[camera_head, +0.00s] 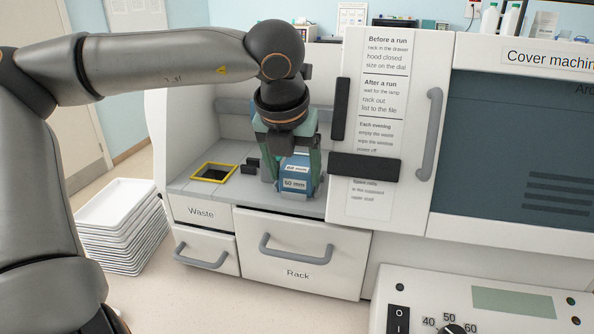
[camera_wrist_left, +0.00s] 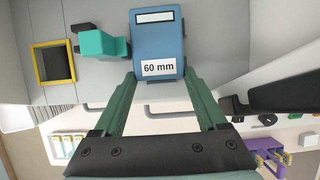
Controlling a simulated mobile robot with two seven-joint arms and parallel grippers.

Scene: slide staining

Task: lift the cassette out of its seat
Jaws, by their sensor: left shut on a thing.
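The blue cassette (camera_head: 296,184), with a white "60 mm" label on its front, is in the open bay of the cover machine. My left gripper (camera_head: 291,173) reaches down from above, its green fingers on either side of the cassette and shut on it. In the left wrist view the cassette (camera_wrist_left: 157,42) is between the fingertips of the left gripper (camera_wrist_left: 159,76). The seat under the cassette is hidden, and I cannot tell whether the cassette still touches it. My right gripper is not in view.
A yellow-rimmed waste opening (camera_head: 214,172) lies left of the cassette. A teal block (camera_wrist_left: 105,44) is close beside it. A white panel (camera_head: 385,70) with black pads stands close on the right. The Rack drawer (camera_head: 300,258) is below, with stacked white trays (camera_head: 118,215) at left.

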